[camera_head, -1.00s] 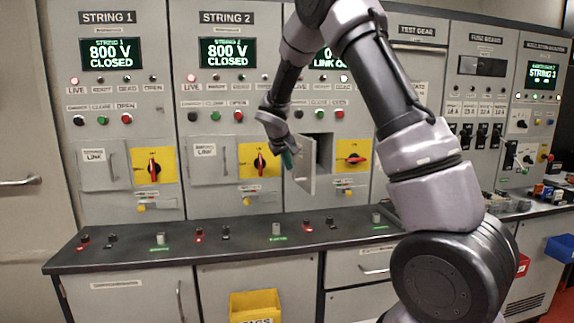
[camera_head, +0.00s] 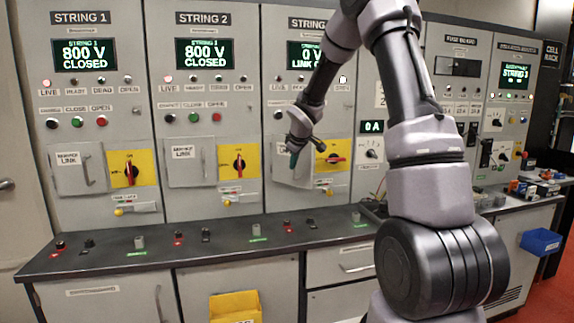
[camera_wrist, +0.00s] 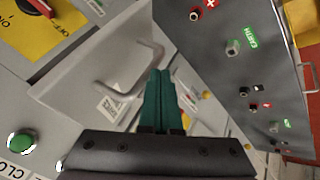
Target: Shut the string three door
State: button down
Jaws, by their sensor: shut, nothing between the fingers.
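The string three door (camera_head: 290,176) is a pale grey panel on the third cabinet, left of its yellow switch plate. It appears nearly closed, with no dark opening seen beside it; whether it is flush I cannot tell. My gripper (camera_head: 294,160) is shut and empty, its green fingertips in front of the door. The shut green fingers (camera_wrist: 158,95) overlap the door's right side there; contact is unclear. My arm hides part of the string three display.
The yellow switch plate with a red handle (camera_head: 333,156) is right of the door. The dark counter (camera_head: 110,258) below carries several terminals. The string 2 link door (camera_head: 190,165) is closed to the left. A yellow bin (camera_head: 235,305) hangs below the counter.

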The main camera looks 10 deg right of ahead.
jog(key=w+d+n, duration=0.1)
jog(key=w+d, duration=0.9)
jog(key=d, duration=0.2)
jog(key=shift+n+y, duration=0.3)
jog(key=shift+y, duration=0.1)
dwell(0.3)
jog(key=shift+w+d, duration=0.1)
jog(key=shift+w, duration=0.05)
dwell(0.4)
